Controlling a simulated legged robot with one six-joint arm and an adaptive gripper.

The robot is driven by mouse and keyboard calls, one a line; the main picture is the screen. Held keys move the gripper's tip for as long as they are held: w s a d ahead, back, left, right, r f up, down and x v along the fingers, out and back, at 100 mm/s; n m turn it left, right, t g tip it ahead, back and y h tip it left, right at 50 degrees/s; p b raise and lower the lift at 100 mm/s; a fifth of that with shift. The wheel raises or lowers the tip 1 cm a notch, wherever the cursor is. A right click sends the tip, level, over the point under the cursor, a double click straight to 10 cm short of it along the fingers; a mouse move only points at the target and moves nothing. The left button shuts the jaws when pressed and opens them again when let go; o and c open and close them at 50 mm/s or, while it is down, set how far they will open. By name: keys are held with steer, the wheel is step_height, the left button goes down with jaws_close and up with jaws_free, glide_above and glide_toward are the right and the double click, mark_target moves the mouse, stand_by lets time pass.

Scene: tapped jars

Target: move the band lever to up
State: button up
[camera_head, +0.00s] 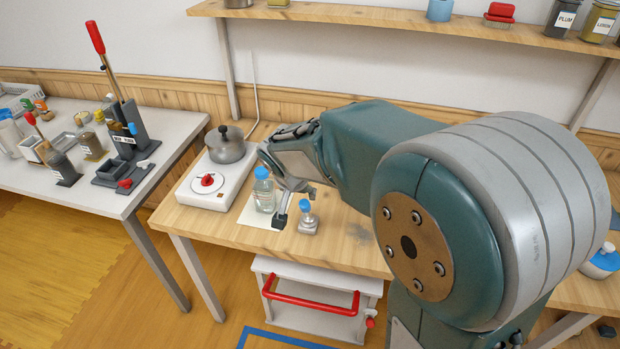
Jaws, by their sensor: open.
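A tall lever with a red grip (95,37) stands on the left table, its shaft leaning back to the left from a dark upright housing (126,128). A small label on the housing is too small to read surely. A shorter red-tipped lever (29,118) rises from a block further left. I cannot tell for certain which one is the band lever. My gripper (294,204) is open over the wooden table, well to the right of both levers. It is beside a clear jar with a blue cap (263,190); I cannot tell whether they touch.
A small blue-topped bottle (306,212) stands just right of my gripper. A grey pot (226,146) sits on a white hotplate (187,188) between my gripper and the left table. A red-handled drawer unit (318,300) is below. A shelf (400,20) runs above.

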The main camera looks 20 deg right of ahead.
mark_target(304, 203)
steer(key=shift+x, duration=3.3)
steer(key=shift+d+f, duration=0.15)
steer(key=shift+f, duration=0.05)
jaws_close()
steer(key=shift+w+d+r, duration=0.25)
steer(key=shift+w+d, duration=0.05)
steer(key=shift+w, duration=0.3)
steer(key=shift+w+d+r, duration=0.25)
steer(key=shift+w+d, duration=0.1)
steer(key=shift+w, duration=0.2)
steer(key=shift+w+d+r, duration=0.1)
steer(key=shift+w+d, duration=0.15)
steer(key=shift+w, duration=0.25)
steer(key=shift+w+d, duration=0.3)
steer(key=shift+w, duration=0.15)
steer(key=shift+w+d+f, duration=0.2)
steer(key=shift+w+d, duration=0.3)
steer(key=shift+w, duration=0.4)
steer(key=shift+w+d+f, duration=0.2)
steer(key=shift+w+d, duration=0.35)
steer(key=shift+w, duration=0.3)
jaws_free()
steer(key=shift+s, duration=0.1)
